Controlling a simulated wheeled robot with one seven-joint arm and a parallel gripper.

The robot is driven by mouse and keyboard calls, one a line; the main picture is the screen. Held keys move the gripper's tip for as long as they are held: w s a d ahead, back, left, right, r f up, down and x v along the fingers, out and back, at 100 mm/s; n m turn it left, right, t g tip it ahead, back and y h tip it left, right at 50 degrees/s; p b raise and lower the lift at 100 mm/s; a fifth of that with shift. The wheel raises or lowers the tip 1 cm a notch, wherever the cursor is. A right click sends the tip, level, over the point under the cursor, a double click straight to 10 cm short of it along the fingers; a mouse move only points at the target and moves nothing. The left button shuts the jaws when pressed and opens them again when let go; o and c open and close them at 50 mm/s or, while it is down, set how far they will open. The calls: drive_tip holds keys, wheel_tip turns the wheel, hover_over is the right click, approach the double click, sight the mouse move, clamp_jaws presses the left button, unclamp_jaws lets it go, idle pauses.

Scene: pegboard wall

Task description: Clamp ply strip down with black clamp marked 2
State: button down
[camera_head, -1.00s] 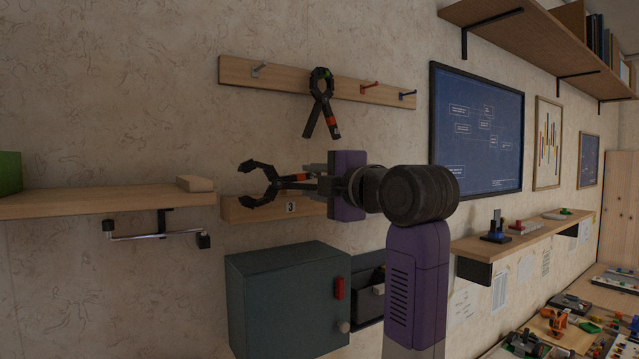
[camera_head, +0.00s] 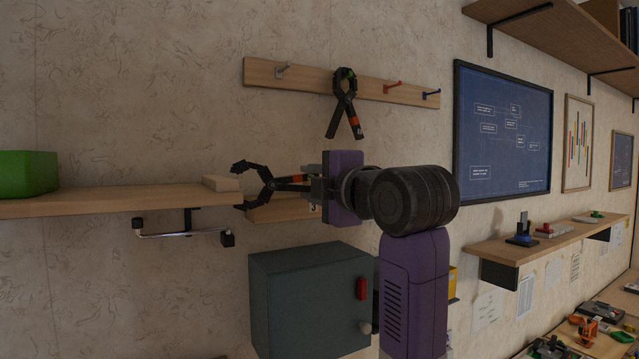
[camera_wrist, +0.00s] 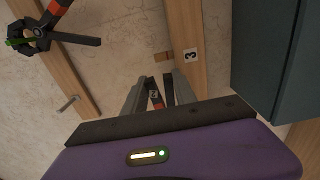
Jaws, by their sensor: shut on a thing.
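My gripper (camera_head: 310,179) is shut on the handles of a black clamp (camera_head: 268,184) with orange-red bands; a handle also shows in the wrist view (camera_wrist: 157,98). The clamp lies sideways, its spread jaws pointing left. The pale ply strip (camera_head: 221,183) lies on the right end of the wooden shelf (camera_head: 120,200). The upper jaw tip is above the strip's right end, the lower one at or just below the shelf's edge. Their depth and any contact are unclear. No number is readable on the held clamp.
Another black-and-orange clamp (camera_head: 345,105) hangs on the peg rail (camera_head: 300,79). A teal cabinet (camera_head: 305,300) is below.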

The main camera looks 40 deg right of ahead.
drive_tip(key=shift+w+a, duration=0.15)
drive_tip(key=shift+a, duration=0.45)
drive_tip(key=shift+w+a, duration=0.15)
drive_tip(key=shift+a, duration=0.4)
drive_tip(key=c, duration=1.3)
unclamp_jaws()
drive_tip(key=shift+o, duration=0.8)
drive_tip(key=shift+o, duration=0.7)
